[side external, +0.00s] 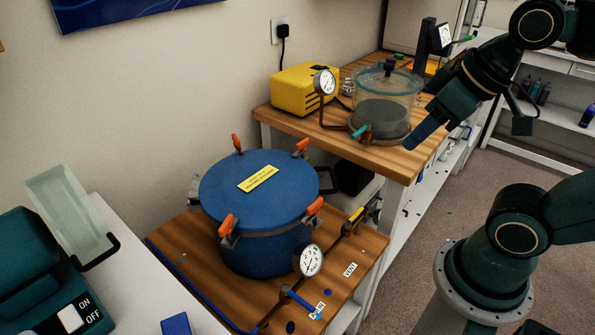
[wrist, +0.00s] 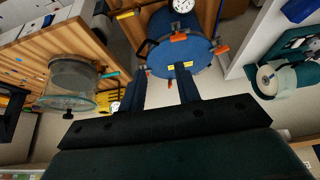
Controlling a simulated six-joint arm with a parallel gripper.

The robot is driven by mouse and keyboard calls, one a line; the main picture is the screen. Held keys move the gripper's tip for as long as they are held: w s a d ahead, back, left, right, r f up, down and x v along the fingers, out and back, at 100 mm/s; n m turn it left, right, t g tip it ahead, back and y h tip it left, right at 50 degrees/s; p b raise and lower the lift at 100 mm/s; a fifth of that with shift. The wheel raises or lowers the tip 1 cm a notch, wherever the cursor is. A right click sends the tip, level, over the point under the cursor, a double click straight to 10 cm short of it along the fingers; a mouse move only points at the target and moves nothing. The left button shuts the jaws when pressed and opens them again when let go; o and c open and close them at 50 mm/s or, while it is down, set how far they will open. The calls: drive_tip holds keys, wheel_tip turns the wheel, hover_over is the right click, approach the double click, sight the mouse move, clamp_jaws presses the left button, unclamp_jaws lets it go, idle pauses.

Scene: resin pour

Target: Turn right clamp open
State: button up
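The blue pressure pot (side external: 262,225) stands on a low wooden bench, its lid on, with a yellow label (side external: 258,179). Orange-handled clamps sit around its rim: near right (side external: 315,206), back right (side external: 302,146), back left (side external: 237,143) and near left (side external: 226,226). Their handles stand up at a tilt; I cannot tell which are latched. My gripper (side external: 422,134) is in the air right of the pot, near the glass chamber, touching no clamp. In the wrist view my gripper (wrist: 161,84) has its two fingers apart and empty, with the pot (wrist: 181,55) beyond them.
A glass chamber (side external: 382,100) and yellow pump (side external: 306,90) stand on the higher wooden bench. A dial gauge (side external: 311,260) and valves are at the pot's front. A white table (side external: 150,285) with a green machine lies left. The air above the pot is clear.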

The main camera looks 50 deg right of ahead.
drive_tip(key=w+d+r+n+g, duration=0.2)
drive_tip(key=w+r+n, duration=0.25)
drive_tip(key=w, duration=0.45)
drive_tip(key=n+g, duration=0.4)
drive_tip(key=n, duration=1)
hover_over(303, 140)
wheel_tip(303, 140, down, 11)
drive_tip(key=shift+f, duration=0.15)
drive_tip(key=shift+a+f+m, duration=0.1)
drive_tip(key=shift+f+m, duration=0.05)
drive_tip(key=shift+m, duration=0.1)
wheel_tip(303, 140, down, 14)
drive_tip(key=shift+r, duration=0.25)
clamp_jaws()
